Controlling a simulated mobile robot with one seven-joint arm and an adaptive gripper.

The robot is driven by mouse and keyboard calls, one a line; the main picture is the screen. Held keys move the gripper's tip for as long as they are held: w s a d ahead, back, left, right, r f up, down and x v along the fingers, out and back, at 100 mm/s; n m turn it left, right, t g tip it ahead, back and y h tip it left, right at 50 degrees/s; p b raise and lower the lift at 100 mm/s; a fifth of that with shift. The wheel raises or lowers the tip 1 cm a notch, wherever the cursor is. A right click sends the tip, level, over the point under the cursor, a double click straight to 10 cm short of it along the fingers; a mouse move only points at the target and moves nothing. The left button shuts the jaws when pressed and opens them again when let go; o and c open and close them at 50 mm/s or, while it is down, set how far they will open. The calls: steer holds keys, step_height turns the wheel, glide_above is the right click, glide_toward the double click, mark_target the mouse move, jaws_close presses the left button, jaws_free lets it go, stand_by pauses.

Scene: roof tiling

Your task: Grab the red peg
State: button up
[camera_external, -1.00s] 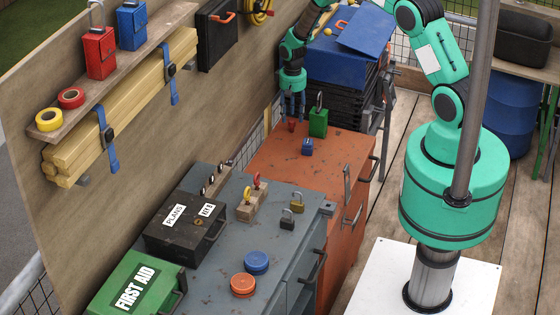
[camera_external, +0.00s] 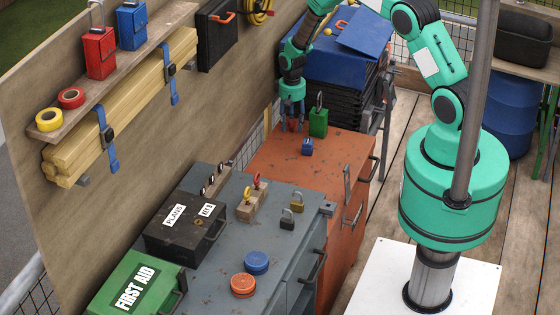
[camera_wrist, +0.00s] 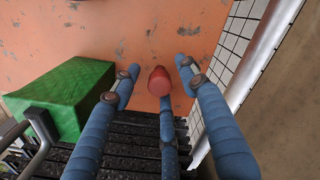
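The red peg (camera_external: 292,126) stands on the orange cabinet top, left of the green padlock. It is small and partly covered by my fingers in the external view. In the wrist view the red peg (camera_wrist: 159,80) shows its rounded end between my blue fingers, with gaps on its left and right. My gripper (camera_external: 293,118) points down over the peg. My gripper (camera_wrist: 163,78) is open, its fingers spread around the peg. Whether the middle finger touches the peg, I cannot tell.
A small blue padlock (camera_external: 307,147) lies nearer the camera. The wooden wall (camera_external: 215,100) rises on the left. Black stacked crates (camera_external: 345,104) stand behind. The orange top (camera_external: 335,155) is otherwise clear.

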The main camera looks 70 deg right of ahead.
mark_target(292, 120)
steer(key=c, duration=0.7)
steer(key=shift+c, duration=0.2)
steer(key=shift+r, duration=0.1)
steer(key=shift+r+p, duration=0.7)
steer(key=shift+r, duration=4.2)
